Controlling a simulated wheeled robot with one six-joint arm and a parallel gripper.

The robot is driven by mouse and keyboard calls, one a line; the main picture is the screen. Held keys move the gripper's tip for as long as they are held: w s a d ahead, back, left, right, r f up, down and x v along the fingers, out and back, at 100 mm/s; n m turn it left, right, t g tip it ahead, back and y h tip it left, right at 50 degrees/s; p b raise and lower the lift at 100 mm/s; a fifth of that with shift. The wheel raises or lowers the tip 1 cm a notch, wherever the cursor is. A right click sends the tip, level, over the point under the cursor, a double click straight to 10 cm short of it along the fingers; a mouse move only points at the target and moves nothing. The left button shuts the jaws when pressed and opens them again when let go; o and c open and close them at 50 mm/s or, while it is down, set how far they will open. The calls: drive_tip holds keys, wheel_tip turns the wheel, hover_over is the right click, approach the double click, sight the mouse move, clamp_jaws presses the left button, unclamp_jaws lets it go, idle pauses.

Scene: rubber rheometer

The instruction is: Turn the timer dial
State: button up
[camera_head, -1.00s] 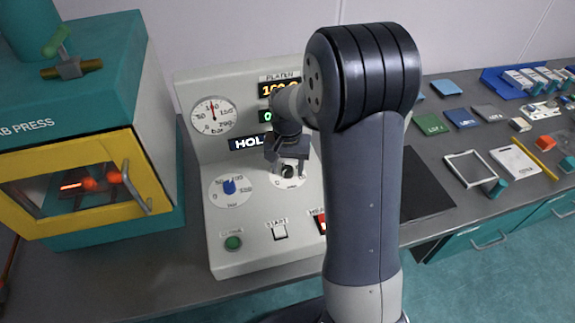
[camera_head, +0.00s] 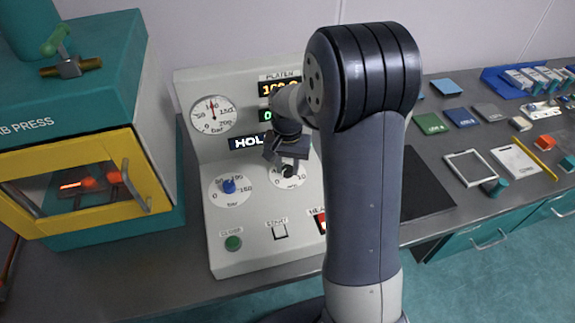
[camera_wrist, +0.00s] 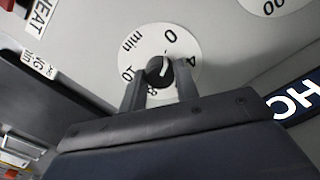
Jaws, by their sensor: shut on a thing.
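The timer dial is a black knob (camera_wrist: 160,71) on a round white scale (camera_wrist: 150,48) marked "min" in the wrist view. My gripper (camera_wrist: 160,92) has a finger on each side of the knob and is shut on it. A white line on the knob shows between the fingers. In the head view my gripper (camera_head: 286,168) is at the white scale (camera_head: 290,178) on the panel, and it covers much of the knob there.
The console (camera_head: 270,250) also carries a blue bar knob (camera_head: 229,186), a gauge (camera_head: 213,115), a green button (camera_head: 233,243) and a start switch (camera_head: 280,232). A teal press (camera_head: 165,100) stands at left. Small tools and plates lie at right.

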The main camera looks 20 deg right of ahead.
sight(287, 168)
drive_tip(key=m+b, duration=0.1)
drive_tip(key=m, duration=0.4)
drive_tip(key=shift+m, duration=0.4)
drive_tip(key=m, duration=0.5)
drive_tip(key=shift+m, duration=0.3)
drive_tip(key=o, duration=1)
drive_tip(key=shift+c, duration=0.2)
drive_tip(key=shift+r, duration=0.1)
wheel_tip(287, 168, up, 11)
drive_tip(key=b, duration=0.1)
drive_tip(key=shift+f, duration=0.2)
